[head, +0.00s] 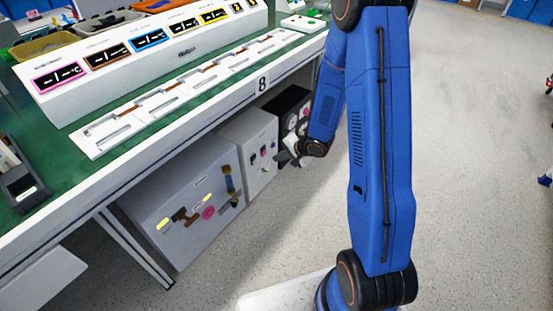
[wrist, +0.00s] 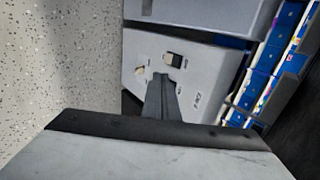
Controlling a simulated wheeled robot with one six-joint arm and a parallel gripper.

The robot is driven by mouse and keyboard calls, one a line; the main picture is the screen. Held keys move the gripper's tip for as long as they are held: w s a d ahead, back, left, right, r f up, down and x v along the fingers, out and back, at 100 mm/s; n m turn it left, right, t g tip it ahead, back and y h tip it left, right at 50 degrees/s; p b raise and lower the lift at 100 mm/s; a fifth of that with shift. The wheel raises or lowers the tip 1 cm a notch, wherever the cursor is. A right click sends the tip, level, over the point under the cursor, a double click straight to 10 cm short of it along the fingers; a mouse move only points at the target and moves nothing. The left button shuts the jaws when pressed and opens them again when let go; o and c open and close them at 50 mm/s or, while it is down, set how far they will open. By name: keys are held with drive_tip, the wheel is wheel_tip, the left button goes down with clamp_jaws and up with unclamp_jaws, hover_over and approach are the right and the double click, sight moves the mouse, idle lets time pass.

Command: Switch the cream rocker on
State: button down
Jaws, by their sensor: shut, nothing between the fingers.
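In the wrist view, a white switch box (wrist: 210,75) fills the middle. A small cream rocker (wrist: 175,60) with a dark brown part sits on its face, just above and right of my fingertips. I cannot tell which way it is tipped. My gripper (wrist: 161,76) is shut and empty, its tips in front of the box face; whether they touch it I cannot tell. In the head view, my gripper (head: 291,157) is low beside the boxes under the bench, and the white box (head: 246,142) shows several small controls; the cream rocker cannot be made out there.
A green-topped bench (head: 35,215) stands above the boxes. A grey box (head: 180,220) with handles and a pink knob is at left; a black box (head: 290,103) with round dials is at right.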

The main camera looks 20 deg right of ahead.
drive_tip(key=shift+f, duration=0.1)
drive_tip(key=shift+s+f, duration=0.2)
drive_tip(key=shift+f, duration=0.4)
approach(255, 163)
wheel_tip(255, 163, down, 4)
drive_tip(key=w+a, duration=0.1)
drive_tip(key=w, duration=0.1)
drive_tip(key=shift+w+a+f, duration=0.35)
drive_tip(key=shift+w+a, duration=0.15)
drive_tip(key=shift+w, duration=0.1)
drive_tip(key=shift+w+a+f, duration=0.1)
drive_tip(key=shift+a, duration=0.05)
idle(0.6)
